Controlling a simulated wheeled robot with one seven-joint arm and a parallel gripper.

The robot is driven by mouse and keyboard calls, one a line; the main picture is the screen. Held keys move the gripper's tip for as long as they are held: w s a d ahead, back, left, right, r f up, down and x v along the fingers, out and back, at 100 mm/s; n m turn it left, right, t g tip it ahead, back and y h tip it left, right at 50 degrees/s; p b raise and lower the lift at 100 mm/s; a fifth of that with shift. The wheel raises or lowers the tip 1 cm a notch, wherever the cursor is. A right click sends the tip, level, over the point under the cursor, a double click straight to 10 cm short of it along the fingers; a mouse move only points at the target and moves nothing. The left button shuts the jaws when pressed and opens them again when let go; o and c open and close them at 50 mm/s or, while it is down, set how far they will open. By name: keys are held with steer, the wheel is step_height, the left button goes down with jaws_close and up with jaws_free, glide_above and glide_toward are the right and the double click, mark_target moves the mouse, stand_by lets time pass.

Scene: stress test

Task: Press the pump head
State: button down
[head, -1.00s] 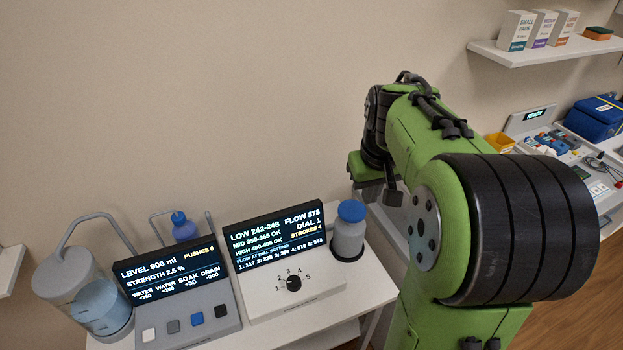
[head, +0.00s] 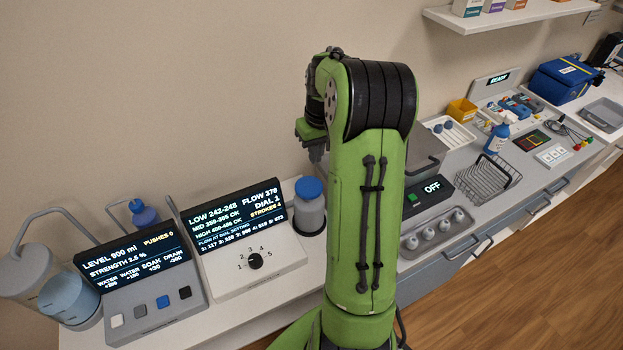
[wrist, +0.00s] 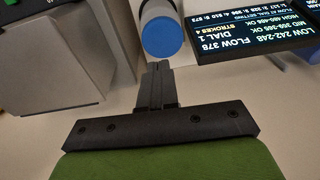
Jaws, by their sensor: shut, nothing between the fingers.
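A grey-white bottle (head: 311,215) with a round blue cap (head: 309,188) stands on the white table, right of the display reading FLOW 378, DIAL 1 and STROKES 4. The blue cap also shows at the top of the wrist view (wrist: 162,38). A smaller dark blue bottle (head: 145,215), perhaps with a pump top, stands behind the display reading PUSHES 0. My gripper (wrist: 155,70) is shut and empty, its fingertips just short of the round blue cap in the wrist picture. I cannot tell if they touch it. In the head view it points down above and right of the bottle.
The dial unit (head: 260,270) and a four-button panel (head: 160,305) stand left of the bottle, with grey vessels (head: 70,298) beyond. A grey box (wrist: 65,60) stands beside the bottle. The right counter holds a wire basket (head: 488,178) and trays.

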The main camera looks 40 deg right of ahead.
mark_target(312, 188)
steer(key=f, duration=0.7)
steer(key=w+f, duration=0.1)
steer(key=f, duration=0.2)
steer(key=shift+a+f, duration=0.15)
steer(key=shift+f, duration=0.05)
step_height(312, 188, down, 4)
steer(key=b, duration=0.3)
steer(key=shift+s+a+r, duration=0.15)
steer(key=shift+s, duration=0.05)
